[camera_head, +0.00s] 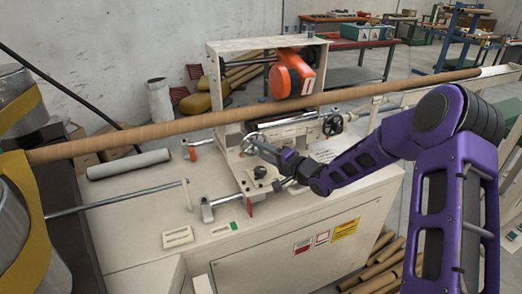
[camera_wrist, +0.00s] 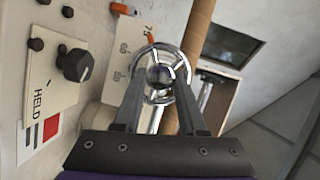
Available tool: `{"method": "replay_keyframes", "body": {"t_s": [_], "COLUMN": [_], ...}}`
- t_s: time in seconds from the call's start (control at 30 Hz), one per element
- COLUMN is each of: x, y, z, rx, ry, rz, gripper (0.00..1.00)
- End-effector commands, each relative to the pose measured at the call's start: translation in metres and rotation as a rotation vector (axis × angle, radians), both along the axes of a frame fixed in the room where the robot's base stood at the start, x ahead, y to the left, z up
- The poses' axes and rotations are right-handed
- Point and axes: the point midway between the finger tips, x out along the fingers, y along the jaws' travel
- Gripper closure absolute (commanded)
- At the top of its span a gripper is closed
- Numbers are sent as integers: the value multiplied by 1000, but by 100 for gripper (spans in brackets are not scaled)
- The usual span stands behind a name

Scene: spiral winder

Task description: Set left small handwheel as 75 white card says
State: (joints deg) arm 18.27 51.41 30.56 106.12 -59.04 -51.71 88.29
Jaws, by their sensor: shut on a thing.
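A small chrome handwheel (camera_wrist: 161,52) with a ring rim and spokes shows in the wrist view, facing the camera. My gripper (camera_wrist: 162,90) has one finger on each side of it and is shut on it; the exact contact at the rim is partly hidden. A white card (camera_wrist: 122,55) with rotated numbers, 75 among them, stands beside the wheel; the rest of its marks are small. In the head view my gripper (camera_head: 256,143) is at the left front of the machine's upright frame, covering most of this wheel.
A plate marked HELD with a black knob (camera_wrist: 76,65) is left of the fingers in the wrist view. A long brown tube (camera_head: 180,128) crosses above the machine top. Another handwheel (camera_head: 332,124) is to the right. An orange unit (camera_head: 292,75) sits in the frame.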

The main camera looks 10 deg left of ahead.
Motion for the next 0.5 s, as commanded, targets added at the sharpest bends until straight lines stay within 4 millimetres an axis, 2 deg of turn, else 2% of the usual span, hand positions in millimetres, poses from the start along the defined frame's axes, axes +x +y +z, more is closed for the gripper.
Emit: {"method": "replay_keyframes", "body": {"t_s": [0.3,0.33,0.47,0.5], "x": [-1,-1,-1,-1], "y": [1,1,1,1], "z": [0,0,0,0], "rx": [2,2,2,2], "ry": [2,2,1,1], "rz": [2,2,2,2], "gripper": [100,54,31,30]}}
